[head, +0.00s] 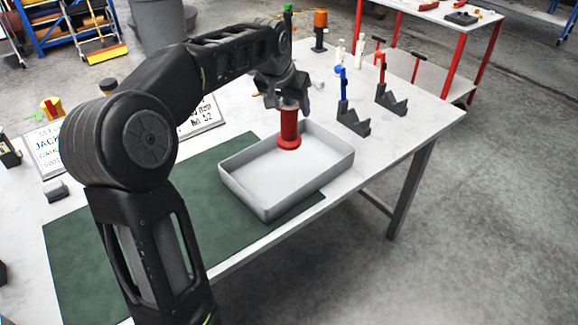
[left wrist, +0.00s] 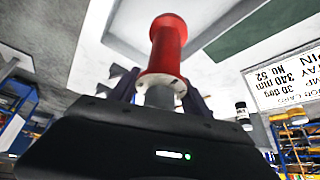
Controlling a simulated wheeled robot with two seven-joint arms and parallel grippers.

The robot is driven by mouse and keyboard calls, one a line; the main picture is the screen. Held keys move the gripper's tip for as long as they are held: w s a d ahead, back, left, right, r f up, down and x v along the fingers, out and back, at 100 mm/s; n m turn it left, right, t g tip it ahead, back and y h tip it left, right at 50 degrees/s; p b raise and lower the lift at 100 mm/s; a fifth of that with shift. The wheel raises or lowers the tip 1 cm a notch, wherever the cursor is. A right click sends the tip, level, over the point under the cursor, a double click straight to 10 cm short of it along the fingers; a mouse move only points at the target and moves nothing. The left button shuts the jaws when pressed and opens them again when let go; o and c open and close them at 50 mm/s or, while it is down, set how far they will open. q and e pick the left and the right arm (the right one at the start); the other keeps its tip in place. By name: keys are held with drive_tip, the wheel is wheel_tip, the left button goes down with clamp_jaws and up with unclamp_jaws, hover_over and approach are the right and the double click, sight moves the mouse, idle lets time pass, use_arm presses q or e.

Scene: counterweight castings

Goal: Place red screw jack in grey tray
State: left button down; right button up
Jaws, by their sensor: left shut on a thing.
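The red screw jack (head: 289,130) hangs upright from my left gripper (head: 282,98), which is shut on its grey top end. Its red flared base is over the grey tray (head: 237,203), near the tray's back wall. I cannot tell whether the base touches the tray floor. In the left wrist view the red screw jack (left wrist: 167,50) points away from the gripper (left wrist: 158,92), with the fingers on either side of its grey end. The tray is open and looks empty otherwise. My right gripper is not in view.
The tray stands partly on a green mat (head: 90,243) on the white table. Grey V-shaped stands, one with a blue clamp (head: 343,85) and one with a red clamp (head: 380,68), stand right of the tray. A green-topped item (head: 287,20) and an orange-topped item (head: 320,30) stand behind.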

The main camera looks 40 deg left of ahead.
sight(286, 126)
use_arm(q)
drive_tip(key=shift+w+f, duration=0.1)
drive_tip(key=shift+f, duration=3)
drive_tip(key=shift+f+p, duration=0.4)
drive_tip(key=shift+f, duration=1.45)
drive_tip(key=shift+f, duration=0.15)
drive_tip(key=c, duration=0.5)
unclamp_jaws()
drive_tip(key=shift+f, duration=0.1)
drive_tip(key=shift+r, duration=0.25)
drive_tip(key=b+v, duration=0.1)
drive_tip(key=v, duration=1.1)
